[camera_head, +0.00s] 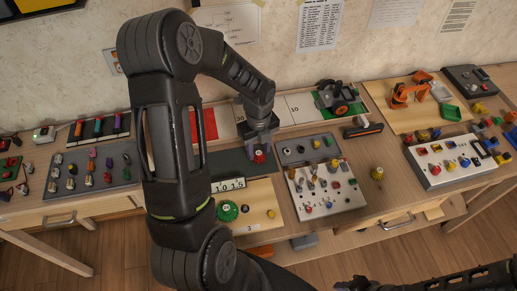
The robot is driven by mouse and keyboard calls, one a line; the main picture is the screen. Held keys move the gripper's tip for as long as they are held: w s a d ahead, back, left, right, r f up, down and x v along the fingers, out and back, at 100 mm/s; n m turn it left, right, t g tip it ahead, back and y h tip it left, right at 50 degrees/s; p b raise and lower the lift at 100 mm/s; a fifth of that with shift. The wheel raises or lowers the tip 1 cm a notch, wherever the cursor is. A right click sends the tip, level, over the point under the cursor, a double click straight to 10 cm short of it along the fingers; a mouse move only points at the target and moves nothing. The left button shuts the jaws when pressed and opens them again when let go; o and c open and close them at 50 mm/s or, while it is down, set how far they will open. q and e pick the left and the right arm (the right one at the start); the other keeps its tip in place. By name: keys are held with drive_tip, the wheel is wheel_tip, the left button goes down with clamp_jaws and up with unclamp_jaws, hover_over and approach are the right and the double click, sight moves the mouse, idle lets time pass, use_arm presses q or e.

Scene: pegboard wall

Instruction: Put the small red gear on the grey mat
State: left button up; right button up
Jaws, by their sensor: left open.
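My left arm comes down across the middle, and its gripper (259,153) points down at the back of the table with its jaws open. The small red gear (259,157) shows at the fingertips, low over or on the dark grey mat (229,163). I cannot tell whether it rests on the mat or touches the fingers. The arm hides the mat's left part. Part of my right arm shows at the bottom right edge; its gripper is not clearly in view.
A wooden board with a green gear (228,211) lies in front of the mat. A grey tray (305,150) and a white panel with knobs (328,191) stand to the right. A board of coloured pieces (91,172) lies at left. A yellow knob-like piece (377,174) stands on bare table.

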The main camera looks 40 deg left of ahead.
sight(258, 152)
use_arm(q)
wheel_tip(258, 152, up, 12)
drive_tip(key=b, duration=0.1)
drive_tip(key=shift+f, duration=0.15)
idle(0.6)
